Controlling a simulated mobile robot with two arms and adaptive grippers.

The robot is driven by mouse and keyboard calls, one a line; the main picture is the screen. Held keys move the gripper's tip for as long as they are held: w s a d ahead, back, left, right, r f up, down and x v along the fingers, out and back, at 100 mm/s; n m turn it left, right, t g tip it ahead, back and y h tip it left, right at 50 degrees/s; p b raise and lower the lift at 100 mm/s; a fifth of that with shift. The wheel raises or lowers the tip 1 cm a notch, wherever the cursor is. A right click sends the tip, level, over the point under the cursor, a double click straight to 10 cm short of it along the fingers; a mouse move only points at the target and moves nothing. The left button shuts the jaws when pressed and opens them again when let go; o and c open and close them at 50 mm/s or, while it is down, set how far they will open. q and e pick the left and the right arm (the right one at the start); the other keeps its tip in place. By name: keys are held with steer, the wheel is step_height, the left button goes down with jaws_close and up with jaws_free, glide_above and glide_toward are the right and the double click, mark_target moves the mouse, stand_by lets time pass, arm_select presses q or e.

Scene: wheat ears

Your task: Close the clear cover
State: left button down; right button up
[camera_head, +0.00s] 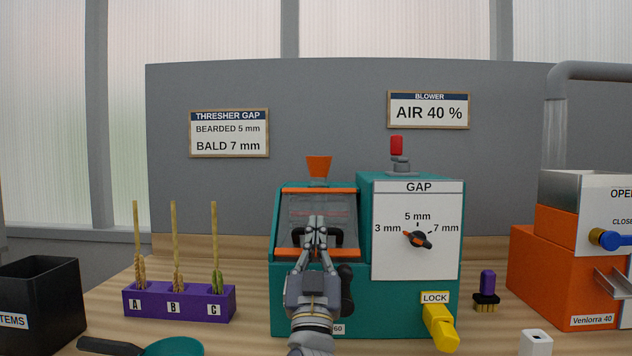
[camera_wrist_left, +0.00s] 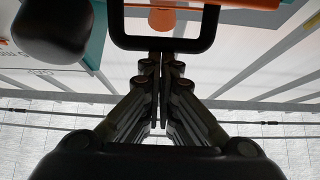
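The clear cover (camera_head: 298,208) is a see-through panel on the sloping front of the teal thresher (camera_head: 347,317), between orange strips. I cannot tell whether it is fully down. Its black handle (camera_head: 335,238) is a loop, partly hidden by my left gripper (camera_head: 315,222). The handle also shows in the left wrist view (camera_wrist_left: 128,42). There, my left gripper's fingers (camera_wrist_left: 160,62) are together, with their tips at or just short of the handle's crossbar. Nothing shows between them, and I cannot tell whether they touch the bar. My right gripper is not in view.
An orange hopper (camera_head: 319,165) tops the thresher. To its right are the gap dial (camera_head: 420,240) and yellow lock lever (camera_head: 440,326). A purple rack (camera_head: 180,303) with wheat ears stands left. The orange blower (camera_head: 560,265) stands far right, beyond a purple brush (camera_head: 487,288).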

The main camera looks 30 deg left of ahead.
arm_select(q)
steer(key=shift+w+a+f, duration=0.1)
steer(key=shift+f, duration=0.2)
